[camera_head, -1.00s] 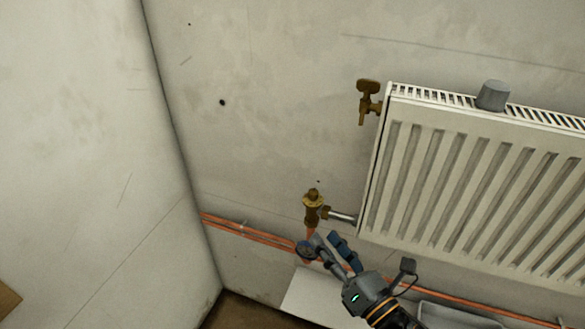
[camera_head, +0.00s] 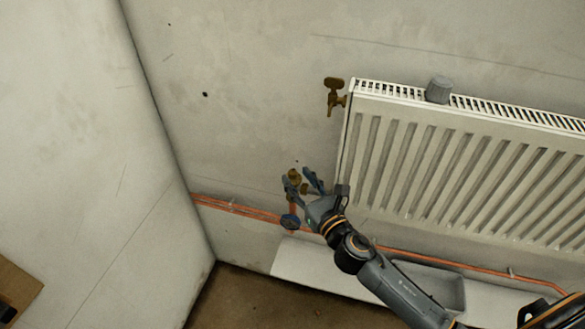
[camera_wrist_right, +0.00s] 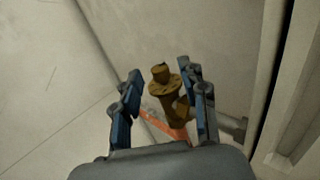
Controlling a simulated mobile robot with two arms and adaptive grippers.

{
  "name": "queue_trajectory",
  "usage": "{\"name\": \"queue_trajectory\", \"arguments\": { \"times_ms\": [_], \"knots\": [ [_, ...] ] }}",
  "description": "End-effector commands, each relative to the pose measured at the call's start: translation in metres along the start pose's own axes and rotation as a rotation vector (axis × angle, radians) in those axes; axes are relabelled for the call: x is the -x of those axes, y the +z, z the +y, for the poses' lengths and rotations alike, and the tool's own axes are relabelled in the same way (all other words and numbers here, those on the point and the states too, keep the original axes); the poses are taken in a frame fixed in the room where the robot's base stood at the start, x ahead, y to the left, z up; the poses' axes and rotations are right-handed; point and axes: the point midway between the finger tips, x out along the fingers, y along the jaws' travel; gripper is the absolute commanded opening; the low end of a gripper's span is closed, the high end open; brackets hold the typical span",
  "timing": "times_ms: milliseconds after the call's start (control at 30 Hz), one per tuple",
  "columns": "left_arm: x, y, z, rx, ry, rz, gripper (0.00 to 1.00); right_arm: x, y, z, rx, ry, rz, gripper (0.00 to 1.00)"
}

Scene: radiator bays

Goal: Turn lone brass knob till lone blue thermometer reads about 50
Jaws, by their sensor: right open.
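The brass knob (camera_head: 294,175) tops a brass valve at the radiator's lower left corner, partly hidden by my gripper in the head view. In the right wrist view the knob (camera_wrist_right: 160,73) stands between the fingers, with its flange and valve body below. My right gripper (camera_head: 299,179) is open, with one finger on each side of the knob; I cannot tell whether either touches it. The blue thermometer (camera_head: 290,221) sits on the copper pipe below the valve. Its reading is too small to read. My left gripper is not in view.
Copper pipes (camera_head: 240,208) run along the wall. A grey tray (camera_head: 440,287) and a cardboard box (camera_head: 18,292) lie low.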

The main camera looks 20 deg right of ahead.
Motion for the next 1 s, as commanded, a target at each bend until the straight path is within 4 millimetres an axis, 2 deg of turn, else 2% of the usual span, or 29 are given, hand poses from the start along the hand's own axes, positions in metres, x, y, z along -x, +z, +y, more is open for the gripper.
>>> {"name": "queue_trajectory", "arguments": {
  "times_ms": [100,233,600,800,1000],
  "knots": [
    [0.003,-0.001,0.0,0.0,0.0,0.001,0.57,-0.019,0.001,0.001,0.001,0.001,-0.002,0.43],
    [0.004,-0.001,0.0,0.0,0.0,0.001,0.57,-0.03,0.001,0.001,-0.001,0.001,-0.001,0.43],
    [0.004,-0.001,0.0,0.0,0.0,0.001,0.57,-0.035,0.0,0.001,-0.001,0.002,0.0,0.43],
    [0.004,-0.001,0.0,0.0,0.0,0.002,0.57,-0.035,0.0,0.001,-0.001,0.002,0.0,0.02],
    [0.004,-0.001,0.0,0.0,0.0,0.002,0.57,-0.035,0.0,0.001,-0.001,-0.001,0.0,0.0]
  ]
}}
